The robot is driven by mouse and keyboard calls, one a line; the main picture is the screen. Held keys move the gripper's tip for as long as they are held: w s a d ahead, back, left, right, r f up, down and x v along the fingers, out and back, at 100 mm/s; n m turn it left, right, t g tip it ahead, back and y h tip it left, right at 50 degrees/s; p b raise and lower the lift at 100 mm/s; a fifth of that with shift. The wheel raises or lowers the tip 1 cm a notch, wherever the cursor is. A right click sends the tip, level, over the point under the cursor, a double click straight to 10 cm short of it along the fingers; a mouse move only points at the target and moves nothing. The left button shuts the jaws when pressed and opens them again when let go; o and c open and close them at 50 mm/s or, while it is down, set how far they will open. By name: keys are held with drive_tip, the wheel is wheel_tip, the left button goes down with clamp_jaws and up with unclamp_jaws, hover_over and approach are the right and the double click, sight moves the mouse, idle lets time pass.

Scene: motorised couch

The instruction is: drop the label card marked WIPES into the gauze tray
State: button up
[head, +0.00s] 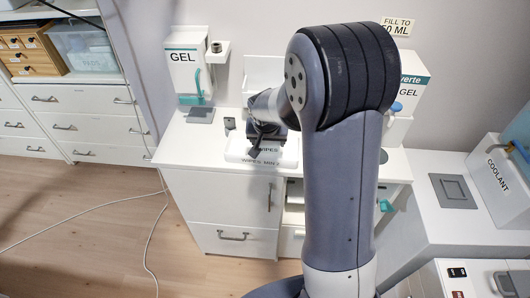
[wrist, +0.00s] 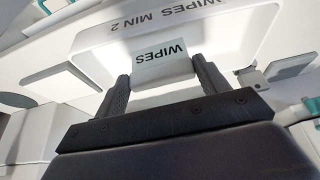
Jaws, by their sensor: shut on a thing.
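The white label card (wrist: 163,58) marked WIPES is between the two dark fingers of my gripper (wrist: 160,72), which is shut on it. In the wrist view the lettering is upside down. Behind the card is a white tray (wrist: 101,52) marked WIPES MIN 2. In the head view my gripper (head: 267,137) is at this tray (head: 235,153) on the white counter, partly hidden by my arm. The card's word shows small there. I cannot tell whether the card touches the tray. I see no tray marked gauze.
A GEL dispenser (head: 187,68) stands at the counter's back left, with a grey pad (head: 200,115) before it. Another GEL dispenser (head: 412,80) is behind my arm. A COOLANT box (head: 500,185) stands at right. Drawers (head: 80,125) line the left wall. Cables cross the open floor.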

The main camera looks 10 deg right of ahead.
drive_tip(key=o, duration=1)
drive_tip(key=b+v, duration=0.1)
drive_tip(key=v, duration=1)
drive_tip(key=shift+f, duration=0.1)
drive_tip(key=p+x, duration=0.1)
drive_tip(key=x, duration=0.9)
drive_tip(key=shift+w+f, duration=0.1)
drive_tip(key=shift+f, duration=0.1)
wheel_tip(320, 180, up, 5)
drive_tip(key=p, duration=0.3)
drive_tip(key=shift+w+d+f, duration=0.1)
